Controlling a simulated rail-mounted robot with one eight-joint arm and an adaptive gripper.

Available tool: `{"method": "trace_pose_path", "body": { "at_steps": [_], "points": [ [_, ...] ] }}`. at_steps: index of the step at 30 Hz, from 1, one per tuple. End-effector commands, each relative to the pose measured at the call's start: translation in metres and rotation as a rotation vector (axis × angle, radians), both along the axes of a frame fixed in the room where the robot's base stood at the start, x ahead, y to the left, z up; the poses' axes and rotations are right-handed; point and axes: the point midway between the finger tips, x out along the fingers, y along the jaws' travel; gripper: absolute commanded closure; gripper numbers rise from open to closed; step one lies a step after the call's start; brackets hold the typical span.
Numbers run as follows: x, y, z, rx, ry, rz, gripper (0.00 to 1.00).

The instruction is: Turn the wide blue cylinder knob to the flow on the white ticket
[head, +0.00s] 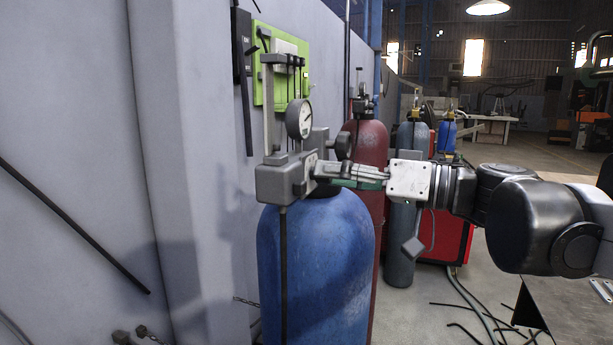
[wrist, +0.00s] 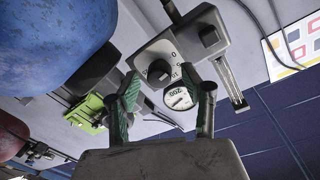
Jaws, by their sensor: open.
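The wide blue cylinder (head: 315,265) stands by the wall with a grey regulator block (head: 283,180) and a round gauge (head: 299,119) on top. In the wrist view a black knob (wrist: 158,72) sits on a white dial plate with dark marks. My gripper (head: 324,171) is at the regulator's right side in the head view. In the wrist view its two green-padded fingers (wrist: 163,92) are apart, with the knob and the gauge (wrist: 179,98) showing between and beyond them. I cannot tell any contact. The knob's setting is too small to read, and no white ticket reads clearly.
A green board (head: 282,62) with a pale panel hangs on the wall behind the regulator. A dark red cylinder (head: 366,150) and a grey-blue cylinder (head: 402,250) stand behind. Dark rods and hoses lie on the floor.

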Motion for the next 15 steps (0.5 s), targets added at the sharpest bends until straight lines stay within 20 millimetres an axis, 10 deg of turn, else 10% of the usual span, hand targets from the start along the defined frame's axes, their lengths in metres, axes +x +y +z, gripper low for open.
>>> {"method": "trace_pose_path", "body": {
  "at_steps": [15],
  "points": [
    [0.0054, 0.0075, -0.0001, 0.0, 0.0, -0.007, 0.63]
  ]
}}
